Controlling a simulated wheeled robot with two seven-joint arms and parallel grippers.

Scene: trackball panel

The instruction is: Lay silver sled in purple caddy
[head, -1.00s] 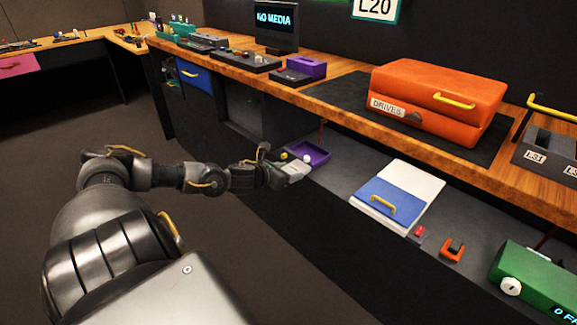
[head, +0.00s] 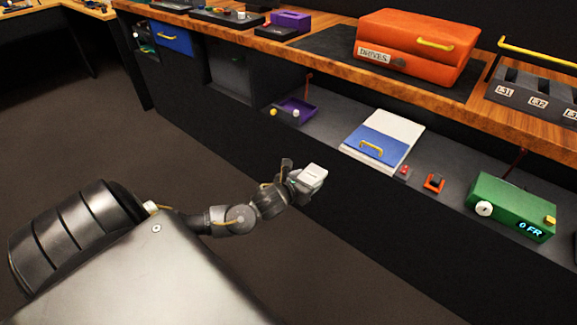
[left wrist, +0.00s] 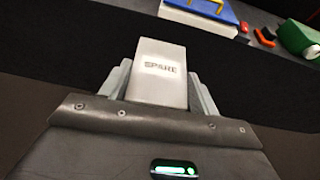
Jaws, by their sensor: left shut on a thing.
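My left gripper (head: 303,184) is shut on a silver sled (head: 313,172), out in front of the lower shelf. In the left wrist view the sled (left wrist: 162,72), with a "SPARE" label, stands up between the two fingers of the gripper (left wrist: 160,88). The purple caddy (head: 297,105) sits on the lower shelf, up from the gripper and slightly left in the head view, well apart from the sled. My right gripper is not in view.
On the lower shelf (head: 335,110) are a blue and white binder-like box (head: 378,145), small red and orange parts (head: 434,183) and a green unit (head: 512,205). An orange "DRIVES" case (head: 415,45) stands on the wooden counter above. Open floor lies at left.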

